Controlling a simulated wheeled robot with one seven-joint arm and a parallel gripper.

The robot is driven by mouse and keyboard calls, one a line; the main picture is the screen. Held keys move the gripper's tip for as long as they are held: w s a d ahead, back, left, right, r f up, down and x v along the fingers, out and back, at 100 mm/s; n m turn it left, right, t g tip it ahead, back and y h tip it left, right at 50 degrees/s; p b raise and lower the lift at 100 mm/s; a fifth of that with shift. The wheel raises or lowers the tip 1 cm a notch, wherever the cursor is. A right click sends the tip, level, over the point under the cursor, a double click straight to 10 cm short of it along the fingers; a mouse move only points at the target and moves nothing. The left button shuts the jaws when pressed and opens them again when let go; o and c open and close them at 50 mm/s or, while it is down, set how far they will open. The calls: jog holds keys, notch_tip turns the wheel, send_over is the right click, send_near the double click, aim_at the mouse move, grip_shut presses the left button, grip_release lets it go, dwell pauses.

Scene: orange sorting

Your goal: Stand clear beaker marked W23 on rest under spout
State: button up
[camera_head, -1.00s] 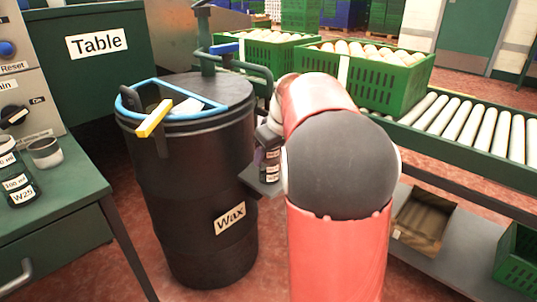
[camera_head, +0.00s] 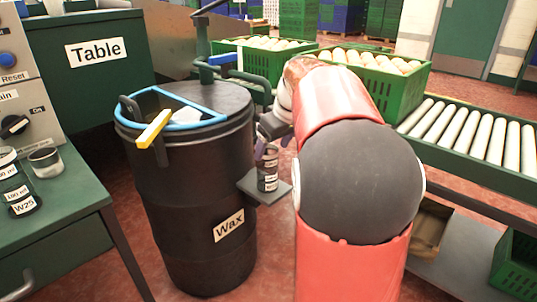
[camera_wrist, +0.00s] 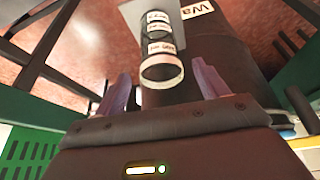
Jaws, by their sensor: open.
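A clear beaker (camera_head: 267,172) with white labels stands upright on a small grey rest (camera_head: 278,195) at the side of the black drum marked Wax (camera_head: 190,190). My gripper (camera_head: 272,130) is just above and behind the beaker, partly hidden by my arm. In the wrist view my gripper (camera_wrist: 163,82) is open, with its two fingers apart on either side of the beaker's rim (camera_wrist: 162,70), touching neither side.
A beaker marked W25 (camera_head: 20,190) and a small grey-white cup (camera_head: 45,162) stand on the green table (camera_head: 75,195) at left. Green crates (camera_head: 385,90) of pale round produce stand behind my arm. A roller conveyor (camera_head: 470,130) runs at right.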

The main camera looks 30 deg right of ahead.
jog(key=v, duration=0.5)
jog(key=shift+s+r+p, duration=0.1)
jog(key=shift+r+p, duration=0.05)
jog(key=shift+p, duration=0.25)
jog(key=s+a+f+m, duration=0.1)
jog(key=s+a+f, duration=0.2)
jog(key=s+a, duration=0.2)
jog(key=s+a+f+m, duration=0.1)
jog(key=s+a+f, duration=0.3)
jog(key=s, duration=0.6)
jog(key=s+a+f+m+t+h, duration=0.1)
jog(key=s+a+f, duration=0.3)
jog(key=s+a, duration=0.3)
jog(key=shift+s+a+f, duration=0.15)
jog(key=shift+s+a, duration=0.05)
jog(key=shift+a, duration=0.2)
notch_tip(320, 180, up, 9)
jog(key=p, duration=0.9)
